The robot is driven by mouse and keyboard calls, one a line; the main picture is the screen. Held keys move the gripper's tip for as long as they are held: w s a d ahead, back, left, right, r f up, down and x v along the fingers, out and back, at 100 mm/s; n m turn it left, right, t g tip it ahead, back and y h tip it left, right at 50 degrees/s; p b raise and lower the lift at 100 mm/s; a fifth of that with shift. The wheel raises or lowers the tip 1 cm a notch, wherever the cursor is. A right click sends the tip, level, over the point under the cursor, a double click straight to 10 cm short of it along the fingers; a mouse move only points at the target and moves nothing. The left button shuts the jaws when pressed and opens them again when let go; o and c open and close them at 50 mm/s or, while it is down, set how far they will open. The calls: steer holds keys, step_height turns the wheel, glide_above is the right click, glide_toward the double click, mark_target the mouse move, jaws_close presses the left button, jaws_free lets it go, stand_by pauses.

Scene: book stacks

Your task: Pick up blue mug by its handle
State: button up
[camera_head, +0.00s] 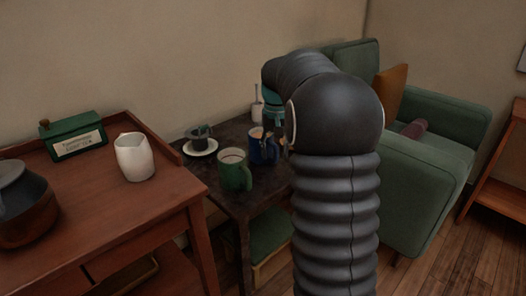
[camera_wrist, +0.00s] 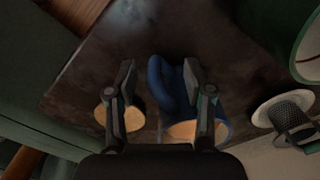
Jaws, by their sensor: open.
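The blue mug (camera_head: 259,150) stands on the small dark table, with my gripper (camera_head: 271,140) at its right side. In the wrist view the blue mug (camera_wrist: 176,82) shows below the fingers, its tan inside at the lower edge. My gripper (camera_wrist: 159,70) is open. A curved blue part, which looks like the handle, lies between the two fingers. The right finger covers part of the mug's body. I cannot tell whether either finger touches it.
A green mug (camera_head: 235,170) stands close to the left of the blue mug. A green sofa (camera_head: 425,180) stands right of the dark table (camera_head: 240,198).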

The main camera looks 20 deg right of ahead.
mark_target(276, 161)
steer(key=shift+s+f, duration=0.2)
steer(key=shift+f, duration=1.75)
jaws_close()
